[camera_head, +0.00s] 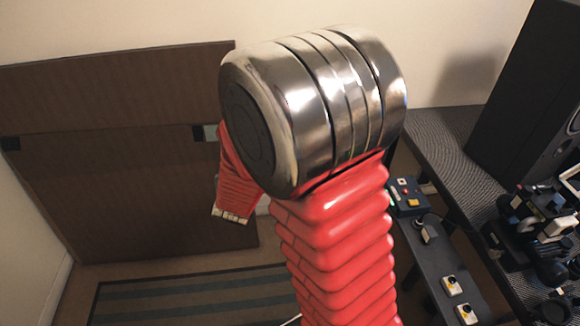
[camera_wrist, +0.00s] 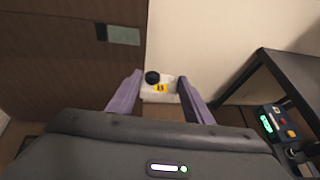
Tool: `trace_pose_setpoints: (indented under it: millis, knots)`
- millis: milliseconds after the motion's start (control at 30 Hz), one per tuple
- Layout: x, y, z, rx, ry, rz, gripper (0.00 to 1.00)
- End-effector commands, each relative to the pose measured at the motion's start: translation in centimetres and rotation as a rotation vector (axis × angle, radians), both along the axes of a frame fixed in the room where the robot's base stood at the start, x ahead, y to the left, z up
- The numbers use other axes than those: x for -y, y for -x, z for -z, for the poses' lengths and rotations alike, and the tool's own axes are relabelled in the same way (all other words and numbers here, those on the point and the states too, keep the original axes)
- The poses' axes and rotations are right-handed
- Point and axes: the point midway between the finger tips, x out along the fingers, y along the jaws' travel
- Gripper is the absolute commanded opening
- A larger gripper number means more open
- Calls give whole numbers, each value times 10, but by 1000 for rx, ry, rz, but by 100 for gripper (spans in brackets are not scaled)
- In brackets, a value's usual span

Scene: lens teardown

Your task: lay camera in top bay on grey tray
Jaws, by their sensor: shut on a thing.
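The camera (camera_wrist: 160,90), a small white block with a black round lens and a yellow label, is between the two purple fingers of my gripper (camera_wrist: 160,80) in the wrist view. The fingers are shut on it, one on each side. It is held up in the air, with a wall and a brown panel behind it. In the head view my arm hides the gripper and the held camera. I cannot make out the grey tray for certain. A long dark grey surface (camera_head: 432,262) at the lower right carries two similar white blocks (camera_head: 451,285).
A dark device with coloured buttons (camera_head: 408,197) stands at the far end of that surface; it also shows in the wrist view (camera_wrist: 277,125). A dark table (camera_head: 445,140) with a tall black speaker (camera_head: 525,100) and cluttered black equipment (camera_head: 540,235) is at the right.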

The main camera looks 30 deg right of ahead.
Motion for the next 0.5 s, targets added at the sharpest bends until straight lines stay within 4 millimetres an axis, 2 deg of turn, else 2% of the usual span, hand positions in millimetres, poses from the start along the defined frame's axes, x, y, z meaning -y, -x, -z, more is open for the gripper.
trace_pose_setpoints:
  millis: [33,100,200,333,500]
  knots:
    - [-23,-2,-7,4,0,-51,19]
    - [-48,-2,-13,3,-1,-113,19]
    - [-75,-1,-20,2,-1,-177,19]
    - [-92,0,-24,1,0,-219,19]
    - [-94,0,-24,0,0,-225,19]
